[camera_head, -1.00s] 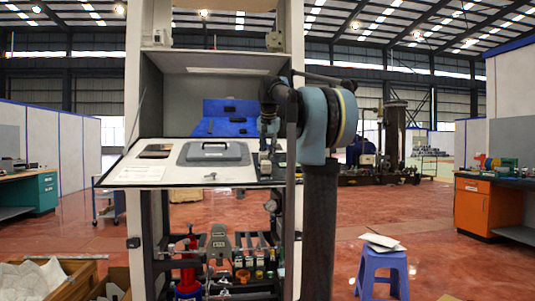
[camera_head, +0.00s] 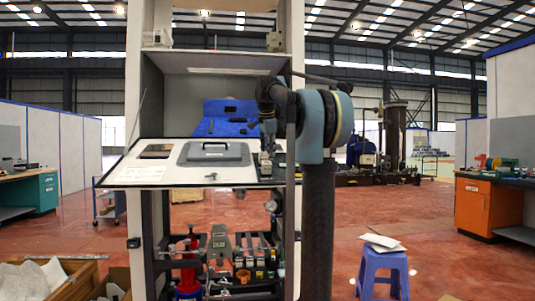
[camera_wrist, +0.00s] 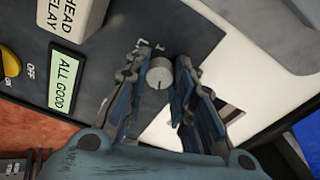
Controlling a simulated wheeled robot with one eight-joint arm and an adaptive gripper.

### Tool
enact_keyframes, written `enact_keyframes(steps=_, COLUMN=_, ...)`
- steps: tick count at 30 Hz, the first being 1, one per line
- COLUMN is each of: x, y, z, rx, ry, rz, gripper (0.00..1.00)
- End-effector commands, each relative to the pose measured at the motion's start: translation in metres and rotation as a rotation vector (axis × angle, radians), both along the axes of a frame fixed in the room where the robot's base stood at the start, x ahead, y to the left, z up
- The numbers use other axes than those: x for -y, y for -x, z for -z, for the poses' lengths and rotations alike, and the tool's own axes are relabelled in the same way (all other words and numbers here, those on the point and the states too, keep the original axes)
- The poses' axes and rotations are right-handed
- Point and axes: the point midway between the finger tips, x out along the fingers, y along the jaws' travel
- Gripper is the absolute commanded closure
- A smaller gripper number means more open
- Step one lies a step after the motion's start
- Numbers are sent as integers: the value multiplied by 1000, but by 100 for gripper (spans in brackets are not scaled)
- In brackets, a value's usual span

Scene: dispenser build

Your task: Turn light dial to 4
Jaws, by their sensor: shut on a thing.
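In the wrist view a small round grey dial (camera_wrist: 159,76) with a dark pointer line stands on the dark panel (camera_wrist: 120,28). In the head view my gripper (camera_head: 266,165) reaches down to the right end of the sloping white console top (camera_head: 185,174). The dial is too small to make out there.
In the head view a grey handled lid (camera_head: 213,153) is left of my gripper. A blue stool (camera_head: 384,266) stands at right.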

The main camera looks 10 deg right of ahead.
Motion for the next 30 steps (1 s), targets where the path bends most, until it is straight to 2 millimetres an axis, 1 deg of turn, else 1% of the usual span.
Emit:
enact_keyframes(steps=16, x=-2, y=-1, z=-1, rx=4, ry=-13, rz=23, gripper=100)
enact_keyframes(steps=17, x=-2, y=-2, z=-1, rx=4, ry=-13, rz=23, gripper=74)
enact_keyframes(steps=18, x=-2, y=-1, z=-1, rx=4, ry=-13, rz=23, gripper=65)
enact_keyframes(steps=19, x=-2, y=-1, z=-1, rx=3, ry=-12, rz=23, gripper=58)
enact_keyframes(steps=20, x=-2, y=-1, z=-1, rx=3, ry=-12, rz=23, gripper=56)
enact_keyframes(steps=30, x=-1, y=0, z=-1, rx=1, ry=-11, rz=24, gripper=56)
